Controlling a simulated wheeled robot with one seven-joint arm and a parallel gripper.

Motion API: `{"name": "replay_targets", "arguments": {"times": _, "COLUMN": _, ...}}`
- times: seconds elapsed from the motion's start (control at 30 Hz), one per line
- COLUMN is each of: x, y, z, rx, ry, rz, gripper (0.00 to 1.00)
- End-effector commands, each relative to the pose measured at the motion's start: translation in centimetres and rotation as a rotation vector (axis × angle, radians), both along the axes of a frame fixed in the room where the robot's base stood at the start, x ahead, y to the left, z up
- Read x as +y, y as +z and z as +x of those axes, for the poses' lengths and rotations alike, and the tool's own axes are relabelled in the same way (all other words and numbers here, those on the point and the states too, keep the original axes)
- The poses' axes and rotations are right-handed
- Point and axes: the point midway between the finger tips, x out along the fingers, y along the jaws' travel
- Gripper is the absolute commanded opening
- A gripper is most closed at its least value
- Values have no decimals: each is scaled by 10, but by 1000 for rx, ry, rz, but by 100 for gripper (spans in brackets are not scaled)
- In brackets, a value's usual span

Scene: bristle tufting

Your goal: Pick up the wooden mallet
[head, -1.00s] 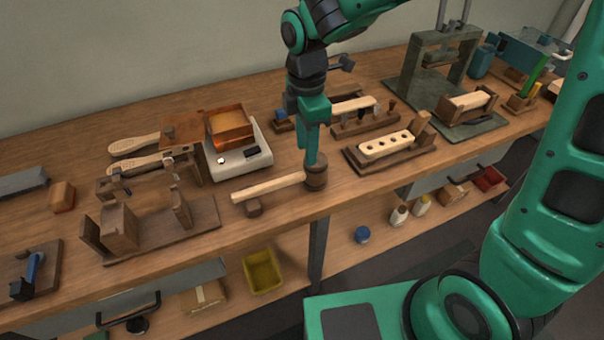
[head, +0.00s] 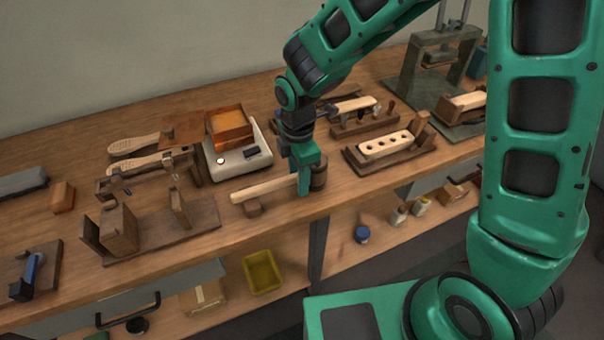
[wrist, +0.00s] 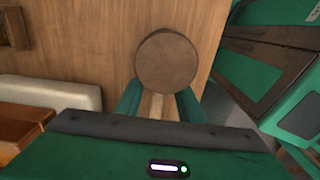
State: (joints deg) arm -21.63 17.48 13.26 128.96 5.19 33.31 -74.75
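The wooden mallet lies near the table's front edge, with its pale handle (head: 262,189) pointing left and its dark round head (head: 320,172) at the right. My gripper (head: 304,188) is down at the handle, just left of the head. In the wrist view the fingers (wrist: 160,105) are open, one on each side of the handle, with the round end of the mallet head (wrist: 167,62) just beyond them. The fingertips are partly hidden by the head there.
A white scale (head: 240,160) with an orange-brown box (head: 230,127) stands behind the handle. A wooden rack with a pale drilled block (head: 385,145) stands to the right. A wooden jig (head: 160,235) stands to the left. A yellow bin (head: 262,272) is on the lower shelf.

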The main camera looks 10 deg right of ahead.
Motion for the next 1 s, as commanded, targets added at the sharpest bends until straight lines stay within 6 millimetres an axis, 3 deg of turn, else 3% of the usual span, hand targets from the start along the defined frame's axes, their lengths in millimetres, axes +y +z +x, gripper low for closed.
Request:
{"name": "replay_targets", "arguments": {"times": 0.3, "x": 0, "y": -6, "z": 0, "rx": -1, "ry": -1, "rz": 0, "gripper": 35}}
{"name": "replay_targets", "arguments": {"times": 0.47, "x": 0, "y": -5, "z": 0, "rx": -1, "ry": -1, "rz": 0, "gripper": 0}}
{"name": "replay_targets", "arguments": {"times": 0.83, "x": 0, "y": -4, "z": 1, "rx": -1, "ry": -1, "rz": 0, "gripper": 0}}
{"name": "replay_targets", "arguments": {"times": 1.0, "x": 0, "y": 7, "z": 1, "rx": -5, "ry": -2, "rz": 1, "gripper": 0}}
